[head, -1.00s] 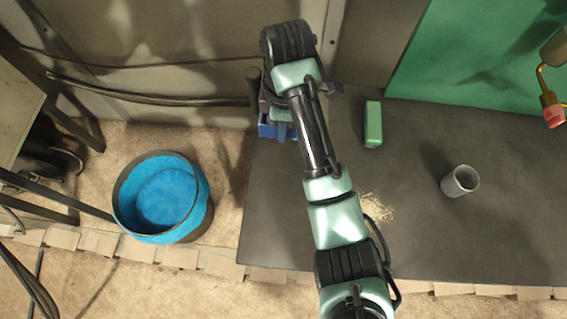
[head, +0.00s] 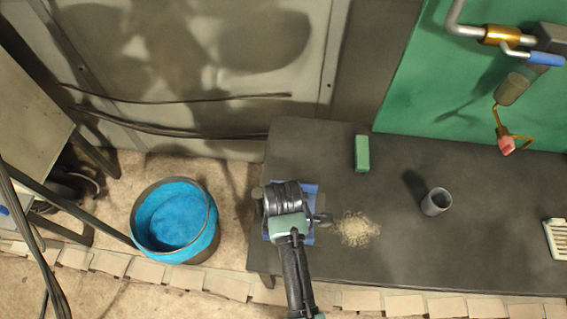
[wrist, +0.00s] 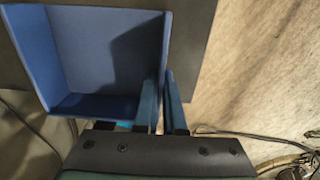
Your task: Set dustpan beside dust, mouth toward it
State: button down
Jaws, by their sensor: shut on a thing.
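The blue dustpan (head: 310,190) is at the left end of the dark table, mostly hidden under my wrist in the head view. In the wrist view the dustpan (wrist: 90,48) fills the upper left, with low walls around a flat floor. My gripper (wrist: 160,95) is shut on its right-hand wall, one finger on each side. In the head view the fingertips are hidden under the wrist. The pale dust (head: 356,229) lies in a loose heap just right of the dustpan, with a small gap. I cannot tell which way the mouth faces or whether the pan touches the table.
A green block (head: 361,153) lies behind the dust, and a grey cup (head: 436,201) stands to its right. A white slotted item (head: 556,238) is at the far right. A blue-lined bucket (head: 176,222) stands on the floor to the left. The dark table (head: 400,262) is clear at front right.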

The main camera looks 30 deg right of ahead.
jog(key=shift+f, duration=2.1)
jog(key=shift+f, duration=0.2)
jog(key=c, duration=1)
grip_release()
notch_tip(320, 180, up, 12)
jog(key=shift+r, duration=0.2)
